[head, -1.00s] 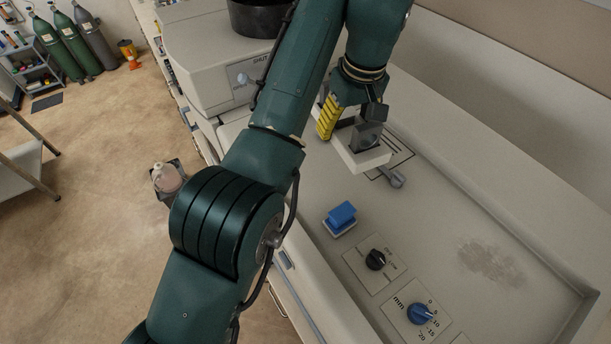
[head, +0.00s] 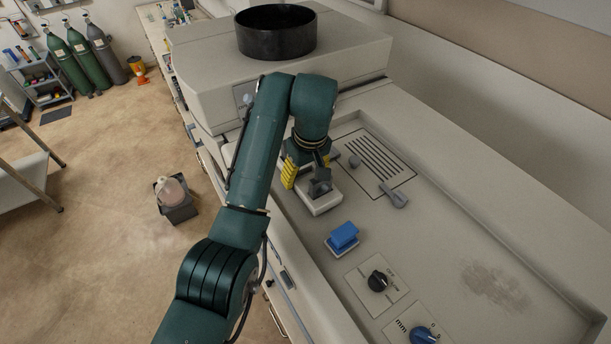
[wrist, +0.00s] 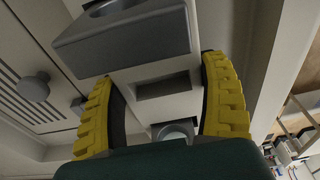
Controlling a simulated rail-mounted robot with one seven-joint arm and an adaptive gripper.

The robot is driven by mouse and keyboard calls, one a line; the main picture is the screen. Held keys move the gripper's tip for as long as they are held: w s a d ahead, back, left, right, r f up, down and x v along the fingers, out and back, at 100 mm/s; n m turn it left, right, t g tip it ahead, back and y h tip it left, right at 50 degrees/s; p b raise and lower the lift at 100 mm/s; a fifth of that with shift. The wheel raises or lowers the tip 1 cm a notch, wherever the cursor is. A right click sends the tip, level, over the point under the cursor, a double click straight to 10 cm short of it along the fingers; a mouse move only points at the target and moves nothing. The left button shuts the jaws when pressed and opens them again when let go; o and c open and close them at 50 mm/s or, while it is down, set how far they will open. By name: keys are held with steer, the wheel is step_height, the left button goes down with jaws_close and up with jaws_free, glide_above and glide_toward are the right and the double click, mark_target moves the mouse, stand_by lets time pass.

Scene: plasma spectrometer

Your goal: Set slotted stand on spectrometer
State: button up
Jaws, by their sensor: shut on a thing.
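The slotted stand (head: 325,203) is a pale block with a dark grey block on it. My gripper (head: 307,175) is shut on it, just left of the slatted panel on the spectrometer's top (head: 432,225). In the wrist view the yellow ribbed fingers (wrist: 160,75) lie along both sides of the stand (wrist: 158,104), which shows a rectangular slot. Its grey block (wrist: 125,40) is at the top of that view. I cannot tell whether the stand touches the surface below.
A slatted panel (head: 374,162) with a grey lever (head: 398,199) lies right of the stand. A blue block (head: 343,236), a black knob (head: 377,281) and a blue knob (head: 422,335) are nearer. A black round pan (head: 276,34) stands behind.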

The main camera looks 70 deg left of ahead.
mark_target(309, 177)
steer(key=shift+f, duration=0.4)
steer(key=shift+f, duration=0.15)
steer(key=o, duration=1.2)
steer(key=shift+f, duration=0.1)
steer(key=shift+c, duration=0.2)
step_height(309, 177, up, 12)
steer(key=d, duration=0.1)
steer(key=shift+w+d, duration=0.2)
steer(key=shift+d, duration=0.15)
